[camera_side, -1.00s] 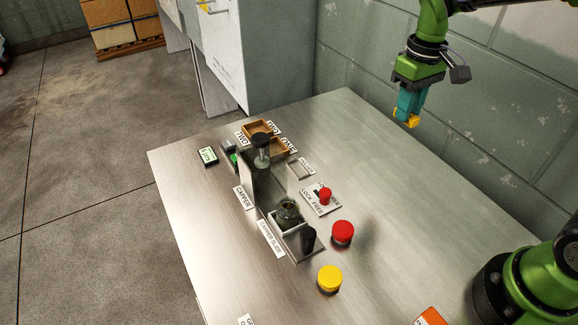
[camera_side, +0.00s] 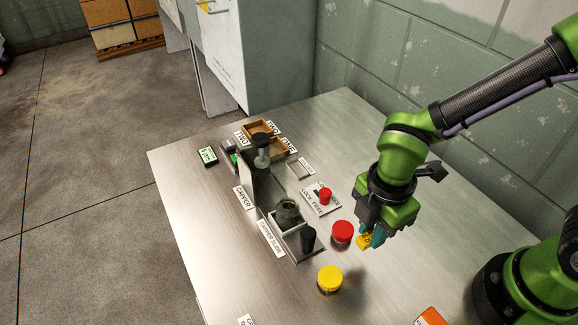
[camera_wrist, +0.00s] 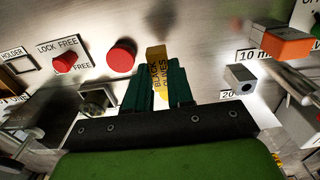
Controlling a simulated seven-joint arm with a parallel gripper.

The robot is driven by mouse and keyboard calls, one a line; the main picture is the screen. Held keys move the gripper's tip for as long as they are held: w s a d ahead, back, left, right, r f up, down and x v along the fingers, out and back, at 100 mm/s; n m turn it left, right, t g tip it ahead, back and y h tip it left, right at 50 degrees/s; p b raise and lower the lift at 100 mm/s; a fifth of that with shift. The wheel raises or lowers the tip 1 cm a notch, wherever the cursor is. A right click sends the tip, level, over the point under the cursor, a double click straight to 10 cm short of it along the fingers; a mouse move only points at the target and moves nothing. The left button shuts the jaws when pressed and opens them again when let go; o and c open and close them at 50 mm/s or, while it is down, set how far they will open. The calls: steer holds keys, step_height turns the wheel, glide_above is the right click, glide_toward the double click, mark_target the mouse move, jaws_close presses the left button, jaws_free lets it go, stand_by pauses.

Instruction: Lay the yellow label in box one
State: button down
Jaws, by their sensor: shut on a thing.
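The yellow label (camera_side: 364,241), marked "BLACK OLIVES" in the wrist view (camera_wrist: 156,68), is held between the teal fingers of my gripper (camera_side: 371,238). My gripper is shut on it, low over the table, just right of the red-capped item (camera_side: 342,232). Whether the label touches the table I cannot tell. Box one (camera_side: 279,148) is a small open wooden tray beside the sign "ONE", toward the table's far end. It is partly hidden by the black-topped capper (camera_side: 261,160), and its inside shows little.
A second wooden tray (camera_side: 257,129) with the sign "TWO" adjoins box one. A lock panel with a red knob (camera_side: 325,196), a small holder (camera_side: 300,171) and a capper slide with a jar (camera_side: 288,212) stand between. A yellow-lidded item (camera_side: 330,279) stands in front.

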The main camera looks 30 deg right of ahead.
mark_target(363, 260)
step_height(363, 260, down, 7)
steer(key=shift+r, duration=0.1)
stand_by(0.4)
steer(key=c, duration=1)
jaws_free()
step_height(363, 260, up, 12)
steer(key=shift+f, duration=0.25)
steer(key=shift+d+r, duration=0.1)
steer(key=shift+r, duration=0.2)
steer(key=w+d+r+m+t+y, duration=0.1)
steer(key=w+d+r+m+t, duration=0.1)
steer(key=d+r+m, duration=0.5)
steer(key=d+m+t, duration=0.1)
steer(key=d+m, duration=0.1)
steer(key=m, duration=0.2)
steer(key=shift+m+t, duration=0.3)
steer(key=shift+m, duration=0.1)
steer(key=shift+o, duration=0.6)
steer(key=s+d+r+m+t+y, duration=0.1)
steer(key=d+r+m+t, duration=0.2)
steer(key=d+m, duration=0.3)
steer(key=r+m, duration=0.1)
steer(key=m, duration=0.3)
steer(key=shift+s+d+r+t, duration=0.2)
steer(key=shift+d+t, duration=0.1)
